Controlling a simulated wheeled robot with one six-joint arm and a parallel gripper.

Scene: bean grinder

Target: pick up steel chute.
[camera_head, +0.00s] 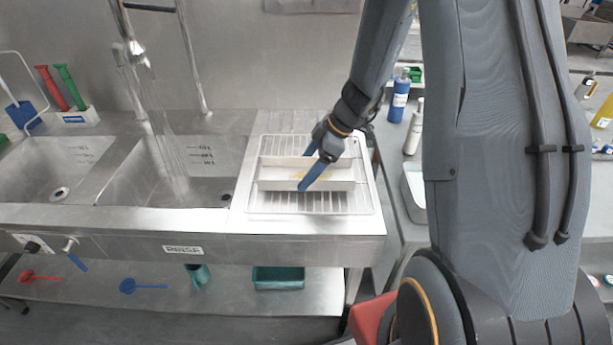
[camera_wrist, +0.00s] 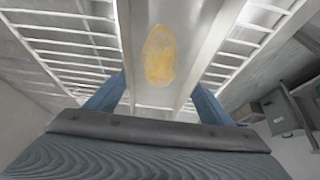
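The steel chute (camera_head: 275,184) is a long pale metal trough lying across a wire rack. A yellow-orange patch (camera_wrist: 160,55) marks its floor. In the wrist view the chute (camera_wrist: 197,30) runs away from me through the middle of the picture. My gripper (camera_head: 306,169) is over the chute with its two blue fingers spread apart. In the wrist view my gripper (camera_wrist: 158,84) has one finger by each long side of the chute. I cannot tell whether the fingers touch its walls. The fingertips are partly hidden in the wrist view.
The wire rack (camera_head: 335,204) sits on the steel counter. A sink (camera_head: 160,190) with running water is at left. A blue bottle (camera_head: 399,96) and a white bottle (camera_head: 414,127) stand at right. A teal bin (camera_head: 278,278) is on the lower shelf.

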